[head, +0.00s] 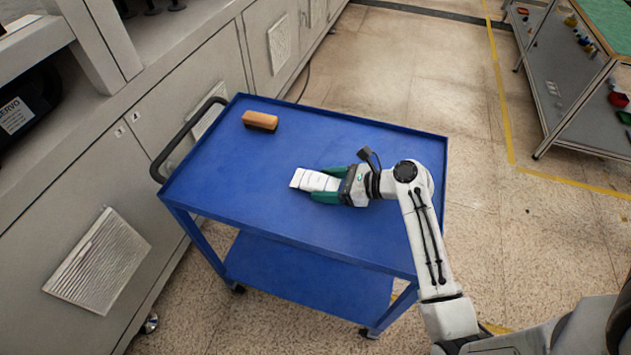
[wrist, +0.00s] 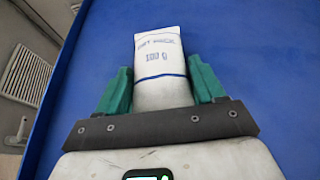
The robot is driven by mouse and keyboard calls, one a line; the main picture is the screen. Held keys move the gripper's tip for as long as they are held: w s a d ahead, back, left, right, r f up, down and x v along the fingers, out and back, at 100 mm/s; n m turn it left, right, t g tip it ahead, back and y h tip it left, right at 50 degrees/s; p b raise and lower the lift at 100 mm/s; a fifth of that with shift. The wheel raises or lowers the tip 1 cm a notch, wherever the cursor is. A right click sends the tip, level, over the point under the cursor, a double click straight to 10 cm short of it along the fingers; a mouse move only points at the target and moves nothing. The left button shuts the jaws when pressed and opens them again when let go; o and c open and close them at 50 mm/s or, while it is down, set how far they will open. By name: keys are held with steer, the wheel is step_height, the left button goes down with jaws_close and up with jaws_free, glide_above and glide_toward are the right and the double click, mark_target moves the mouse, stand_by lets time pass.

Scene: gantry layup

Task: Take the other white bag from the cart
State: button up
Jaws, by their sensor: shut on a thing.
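A white bag (head: 315,181) is between the green fingers of my gripper (head: 328,183), at the middle of the blue cart's top (head: 225,175). The bag's near end is hidden by the gripper. I cannot tell whether the bag touches the cart top. No second white bag shows on the cart.
A brush with a wooden back (head: 261,120) lies at the cart's far left. The cart has a black handle (head: 165,160) and a lower shelf (head: 305,280). Grey cabinets (head: 165,75) stand close on the left. A workbench (head: 585,85) stands at the right, with open floor between.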

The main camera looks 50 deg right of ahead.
steer(key=c, duration=0.4)
